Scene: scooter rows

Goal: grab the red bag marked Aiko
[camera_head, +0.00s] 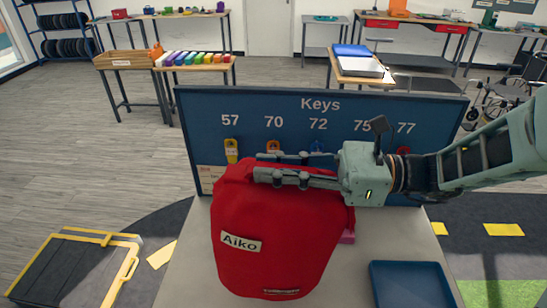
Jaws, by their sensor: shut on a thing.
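The red bag (290,245) bears a pale label reading Aiko and hangs or stands over the grey table (185,270), in front of the key board. My gripper (262,167) comes in from the right and is shut on the top of the bag. The bag's back is hidden, and I cannot tell whether its bottom touches the table.
A blue key board (360,107) marked 57, 70, 72, 75 and 77 stands behind the bag. A blue tray (412,290) lies at the right. A black and yellow case (70,270) is on the floor at left. Workbenches and a wheelchair (510,85) stand behind.

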